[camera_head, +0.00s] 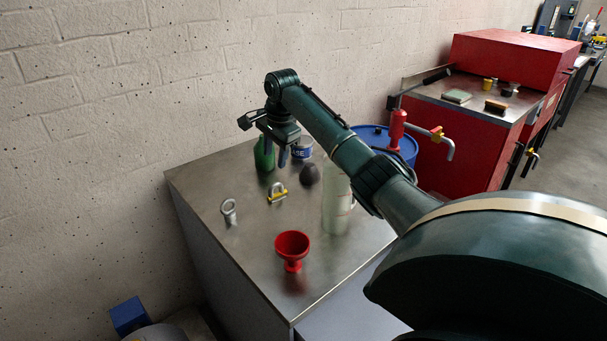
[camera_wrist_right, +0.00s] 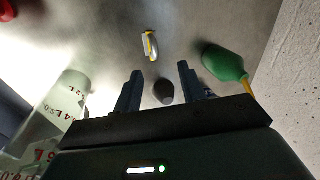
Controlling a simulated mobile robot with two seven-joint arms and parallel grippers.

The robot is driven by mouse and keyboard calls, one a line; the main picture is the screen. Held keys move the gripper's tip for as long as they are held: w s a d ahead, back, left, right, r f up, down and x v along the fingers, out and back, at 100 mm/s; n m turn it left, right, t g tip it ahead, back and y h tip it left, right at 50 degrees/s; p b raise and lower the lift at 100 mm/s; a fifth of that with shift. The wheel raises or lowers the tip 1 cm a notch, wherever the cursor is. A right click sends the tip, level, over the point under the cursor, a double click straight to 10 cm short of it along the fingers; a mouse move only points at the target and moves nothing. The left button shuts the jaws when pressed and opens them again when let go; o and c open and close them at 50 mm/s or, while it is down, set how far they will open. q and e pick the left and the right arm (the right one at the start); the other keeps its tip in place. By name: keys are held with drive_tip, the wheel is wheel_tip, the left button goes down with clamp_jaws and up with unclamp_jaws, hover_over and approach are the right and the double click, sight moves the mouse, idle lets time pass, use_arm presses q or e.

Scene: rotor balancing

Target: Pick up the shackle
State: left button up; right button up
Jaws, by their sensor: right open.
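The shackle (camera_head: 277,193), a silver bow with a yellow pin, lies on the metal table top (camera_head: 200,190). In the right wrist view the shackle (camera_wrist_right: 150,46) is beyond the fingertips, slightly left of the middle between them. My right gripper (camera_head: 277,157) is open and empty, pointing down above the table. In the head view it is above the shackle, near the green bottle, and apart from the shackle. In the right wrist view its two fingers (camera_wrist_right: 160,74) are spread. My left gripper is not in view.
Around the shackle stand a green bottle (camera_head: 264,156), a dark egg-shaped object (camera_head: 309,174), a blue-labelled tub (camera_head: 302,150), a translucent measuring jug (camera_head: 336,205), a grey ring-ended part (camera_head: 229,211) and a red funnel (camera_head: 292,246). A wall is behind. A blue drum (camera_head: 372,135) stands right.

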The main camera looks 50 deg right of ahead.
drive_tip(key=s+r+m, duration=0.1)
hover_over(279, 184)
drive_tip(key=s, duration=0.1)
wheel_tip(279, 184, down, 6)
drive_tip(key=f, duration=0.1)
drive_tip(key=shift+g, duration=0.4)
drive_tip(key=shift+w+f, duration=0.2)
drive_tip(key=shift+f, duration=0.75)
drive_tip(key=shift+w+f, duration=0.25)
drive_tip(key=shift+f, duration=0.7)
drive_tip(key=shift+w+f, duration=0.2)
drive_tip(key=shift+f, duration=0.75)
clamp_jaws()
